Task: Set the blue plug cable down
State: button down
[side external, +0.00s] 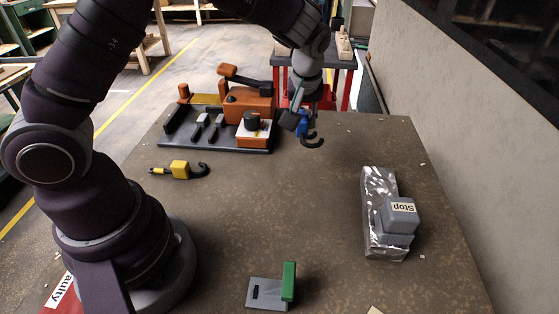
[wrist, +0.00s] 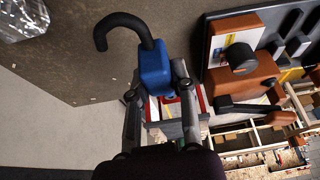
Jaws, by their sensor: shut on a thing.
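The blue plug cable (side external: 302,128) has a blue block body and a curved black cable end. My gripper (side external: 296,118) is shut on its blue body near the far edge of the table, right of the dark tray. In the wrist view the blue plug cable (wrist: 154,68) sits between the fingertips of my gripper (wrist: 160,92), with its black cable hooking up and left. It appears held above the tabletop; the exact height is hard to tell.
A dark tray (side external: 180,142) with orange blocks stands at the back left. A yellow plug cable (side external: 180,169) lies left. A grey Stop box (side external: 398,215) sits at right on a silvery base (side external: 376,185). A green-and-grey piece (side external: 289,281) is in front. The table middle (side external: 280,205) is clear.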

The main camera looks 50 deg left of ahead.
jog(key=s+d+f+n+g+y, duration=0.1)
jog(key=s+d+n+g, duration=0.1)
jog(key=s+d+n, duration=0.45)
jog(key=n, duration=0.2)
send_over(296, 228)
jog(key=d, duration=0.1)
jog(key=shift+g, duration=0.5)
notch_tip(296, 228, down, 8)
jog(key=shift+d, duration=0.1)
jog(key=shift+f, duration=0.25)
jog(key=c, duration=0.9)
grip_release()
jog(key=shift+f, duration=0.1)
jog(key=shift+c, duration=0.2)
